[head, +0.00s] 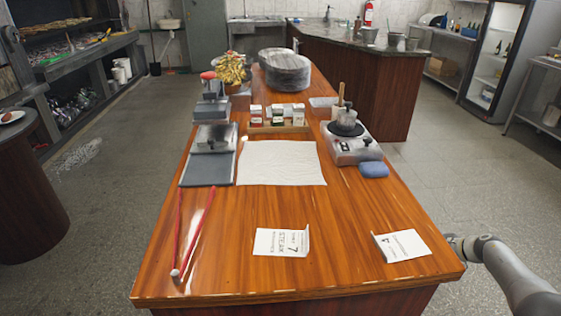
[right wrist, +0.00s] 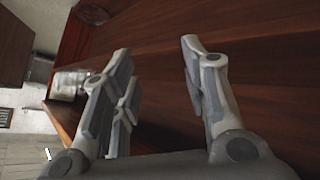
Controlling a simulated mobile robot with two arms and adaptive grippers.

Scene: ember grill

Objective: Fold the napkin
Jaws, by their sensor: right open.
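A white napkin (head: 281,164) lies spread flat on the wooden table, in the middle of its width. It looks like one unfolded sheet, slightly wrinkled. My right arm comes in at the lower right of the head view, beside the table's right edge; its gripper is mostly hidden there by the table's corner. In the right wrist view my right gripper (right wrist: 155,80) is open and empty, with brown wood surfaces behind it. The napkin cannot be made out in that view. My left gripper is not in view.
On the wooden table (head: 235,270), red tongs (head: 181,225) lie front left and two printed cards (head: 282,241) (head: 402,245) lie in front. A dark tray (head: 208,168) adjoins the napkin's left side. A small burner (head: 352,148) and blue sponge (head: 373,170) stand right. Spice boxes (head: 278,116) stand behind.

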